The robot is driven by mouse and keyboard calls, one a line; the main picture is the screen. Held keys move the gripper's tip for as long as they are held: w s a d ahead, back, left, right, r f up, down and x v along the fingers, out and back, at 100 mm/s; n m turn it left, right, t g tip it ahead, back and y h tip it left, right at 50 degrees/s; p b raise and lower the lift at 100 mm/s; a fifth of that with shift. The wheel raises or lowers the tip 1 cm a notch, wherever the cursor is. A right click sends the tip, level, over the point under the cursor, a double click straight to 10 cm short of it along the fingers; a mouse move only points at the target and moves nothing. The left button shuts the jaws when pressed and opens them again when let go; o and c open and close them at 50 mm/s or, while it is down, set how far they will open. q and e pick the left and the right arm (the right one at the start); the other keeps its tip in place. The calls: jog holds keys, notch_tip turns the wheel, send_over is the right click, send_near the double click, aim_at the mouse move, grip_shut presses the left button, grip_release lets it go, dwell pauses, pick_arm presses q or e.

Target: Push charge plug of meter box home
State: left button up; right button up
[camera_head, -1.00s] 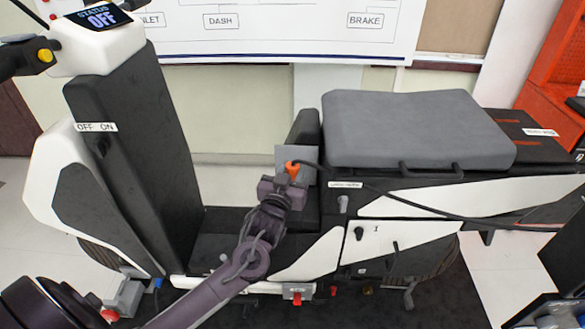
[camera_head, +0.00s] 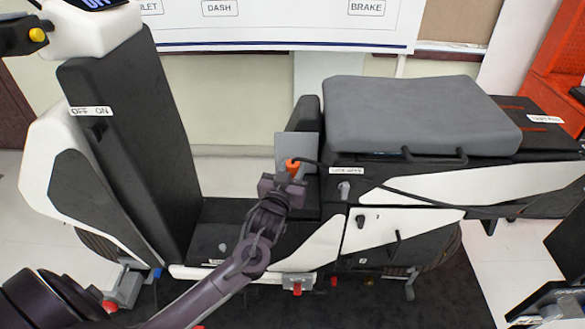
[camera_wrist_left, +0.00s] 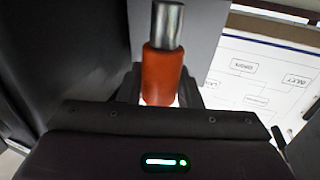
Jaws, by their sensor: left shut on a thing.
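My left gripper (camera_head: 283,186) is shut on the orange charge plug (camera_head: 293,168), in front of a grey plate, the meter box (camera_head: 308,150), on the scooter's footwell side of the seat. In the left wrist view the orange plug (camera_wrist_left: 162,75) sits between the fingers, with a bare metal barrel (camera_wrist_left: 167,25) pointing away from the gripper. Whether the plug's tip touches a socket is hidden. My right gripper is not in view.
The grey seat (camera_head: 415,115) with a black handle lies right of the plug. The dark front column (camera_head: 130,150) stands to the left. A white board (camera_head: 280,25) hangs behind. The footwell between column and seat is open.

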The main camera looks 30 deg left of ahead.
pick_arm(q)
jog(key=shift+p, duration=0.7)
dwell(1.1)
jog(key=shift+f+b, duration=0.4)
jog(key=shift+f, duration=0.15)
jog(key=shift+f+b, duration=0.85)
jog(key=shift+f, duration=0.6)
jog(key=o, duration=1.1)
jog(key=s+d, duration=0.1)
jog(key=s, duration=0.6)
jog(key=shift+s+d, duration=0.2)
jog(key=shift+s, duration=0.15)
jog(key=shift+f, duration=0.1)
